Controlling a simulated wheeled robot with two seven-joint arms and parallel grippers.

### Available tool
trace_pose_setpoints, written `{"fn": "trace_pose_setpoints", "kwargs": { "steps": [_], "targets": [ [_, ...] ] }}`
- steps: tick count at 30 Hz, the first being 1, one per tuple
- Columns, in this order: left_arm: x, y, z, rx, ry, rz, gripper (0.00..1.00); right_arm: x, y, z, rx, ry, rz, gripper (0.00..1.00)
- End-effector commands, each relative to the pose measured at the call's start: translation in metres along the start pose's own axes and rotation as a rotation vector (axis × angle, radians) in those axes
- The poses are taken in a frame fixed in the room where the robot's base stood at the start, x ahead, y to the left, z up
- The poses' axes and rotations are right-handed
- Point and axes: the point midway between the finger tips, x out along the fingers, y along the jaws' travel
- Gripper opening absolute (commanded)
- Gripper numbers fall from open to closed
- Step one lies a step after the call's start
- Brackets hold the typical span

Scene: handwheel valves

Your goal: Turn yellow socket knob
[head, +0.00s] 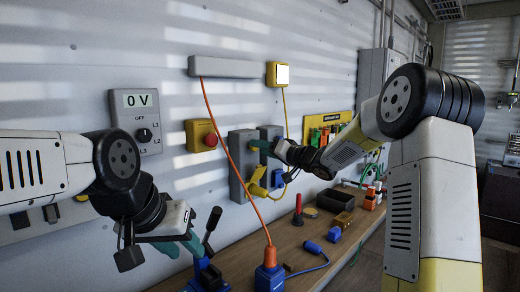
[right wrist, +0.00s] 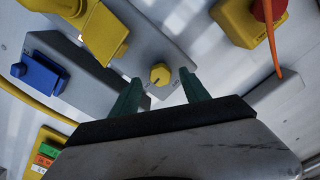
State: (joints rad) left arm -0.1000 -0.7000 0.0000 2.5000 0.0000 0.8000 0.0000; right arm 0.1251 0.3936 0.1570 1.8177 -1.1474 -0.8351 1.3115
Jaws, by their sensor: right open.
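The yellow socket knob (right wrist: 160,74) is a small round knob with a dark pointer line, on a grey socket box (right wrist: 150,45) in the right wrist view. My right gripper (right wrist: 162,88) is open, its two teal fingers on either side of the knob, with gaps visible. I cannot tell whether the fingertips reach past its face. In the head view my right gripper (head: 262,144) is at the upper part of the grey socket boxes (head: 240,150) and hides the knob. My left gripper (head: 180,246) is low at the left, above the bench; its jaw opening is unclear.
A yellow plug (head: 258,182) and a blue plug (head: 277,178) sit below the knob area. An orange cable (head: 225,145) hangs in front of the socket boxes. A red emergency button (head: 210,140) is to the left. A blue lever device (head: 207,272) stands near my left gripper.

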Motion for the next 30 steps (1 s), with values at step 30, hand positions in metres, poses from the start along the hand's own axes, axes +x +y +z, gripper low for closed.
{"fn": "trace_pose_setpoints", "kwargs": {
  "steps": [30],
  "targets": [
    [0.0, 0.0, 0.0, 0.0, 0.0, 0.0, 0.36, -0.065, 0.001, -0.001, -0.002, 0.002, 0.003, 0.54]
  ]
}}
